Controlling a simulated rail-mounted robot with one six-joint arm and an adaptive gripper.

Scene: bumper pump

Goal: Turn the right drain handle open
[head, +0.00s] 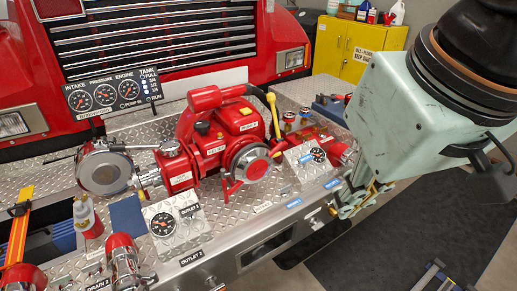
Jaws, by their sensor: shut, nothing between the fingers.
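My gripper (346,211), at the end of my mint-green arm, points down at the front edge of the bumper, right of the red pump (225,140). It looks shut, with nothing seen in it. It is beside a red outlet fitting (341,153) at the right end of the bumper. I cannot clearly make out the right drain handle; it may be hidden behind my gripper or wrist. A small metal knob (314,222) shows on the front panel just left of my gripper. Whether my gripper touches any handle cannot be told.
A gauge plate (304,160) stands between pump and arm. A yellow cabinet (357,50) stands behind. The floor mat (385,235) in front right is mostly clear.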

